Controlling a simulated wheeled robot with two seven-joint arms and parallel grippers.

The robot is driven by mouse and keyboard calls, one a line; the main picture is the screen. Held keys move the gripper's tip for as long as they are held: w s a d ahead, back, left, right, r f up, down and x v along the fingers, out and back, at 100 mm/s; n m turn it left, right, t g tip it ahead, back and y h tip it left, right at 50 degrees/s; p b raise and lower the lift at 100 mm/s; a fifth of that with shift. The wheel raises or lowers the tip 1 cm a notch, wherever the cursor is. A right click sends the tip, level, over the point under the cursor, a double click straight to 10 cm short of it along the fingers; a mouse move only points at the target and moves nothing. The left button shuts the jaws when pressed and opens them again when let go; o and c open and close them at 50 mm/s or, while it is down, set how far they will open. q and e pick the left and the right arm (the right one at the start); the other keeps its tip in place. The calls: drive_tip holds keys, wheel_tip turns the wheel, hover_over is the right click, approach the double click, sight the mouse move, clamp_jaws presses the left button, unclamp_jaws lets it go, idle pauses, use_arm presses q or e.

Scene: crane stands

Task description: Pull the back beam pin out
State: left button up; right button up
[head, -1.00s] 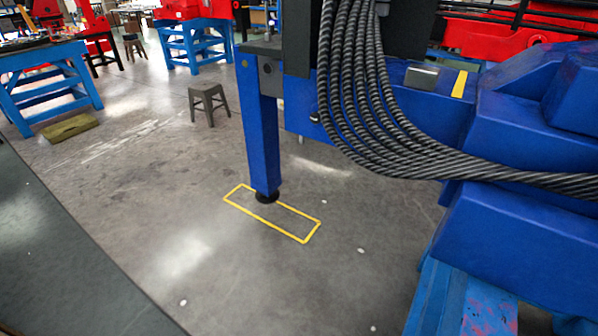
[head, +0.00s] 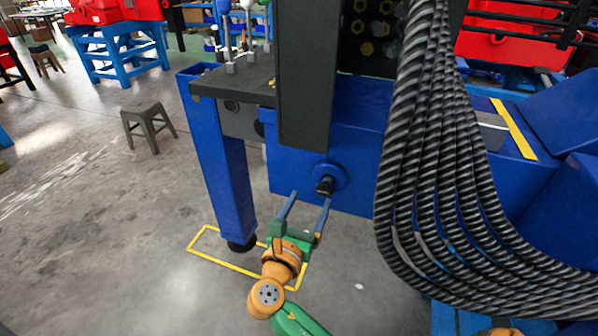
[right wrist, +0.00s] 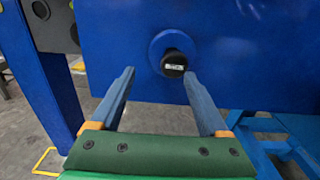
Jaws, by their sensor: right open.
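The back beam pin (head: 325,185) is a short black knob in a round blue collar on the side of the blue beam (head: 357,198). It also shows in the right wrist view (right wrist: 174,64), sticking out toward the camera with a small white label on its end. My right gripper (head: 309,197) is open and empty, just in front of the pin and a little below it. In the right wrist view its two blue fingers (right wrist: 158,78) point at the beam, with the pin beyond and between their tips, nearer the right finger. My left gripper is not in view.
A blue leg (head: 222,185) stands left of the pin, its foot inside a yellow floor outline (head: 203,231). A thick bundle of black hoses (head: 440,170) hangs to the right. A dark upright plate (head: 307,85) is above the pin. The floor at left is clear around a grey stool (head: 148,120).

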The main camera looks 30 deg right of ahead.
sight(323, 192)
drive_tip(key=d, duration=0.2)
drive_tip(key=d+r, duration=0.1)
drive_tip(key=d, duration=0.1)
drive_tip(key=shift+s+d+r+p, duration=0.1)
drive_tip(key=shift+d+p, duration=0.05)
drive_tip(key=shift+p, duration=0.2)
drive_tip(key=shift+w+d+f, duration=0.3)
drive_tip(key=shift+w+d, duration=0.15)
drive_tip(key=shift+w, duration=0.35)
drive_tip(key=shift+w+f, duration=0.15)
drive_tip(key=shift+w, duration=0.15)
drive_tip(key=shift+s, duration=0.2)
drive_tip(key=c, duration=0.6)
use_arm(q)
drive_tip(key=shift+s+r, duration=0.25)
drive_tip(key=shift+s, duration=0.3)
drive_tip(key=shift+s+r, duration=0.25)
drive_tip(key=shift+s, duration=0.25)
use_arm(e)
clamp_jaws()
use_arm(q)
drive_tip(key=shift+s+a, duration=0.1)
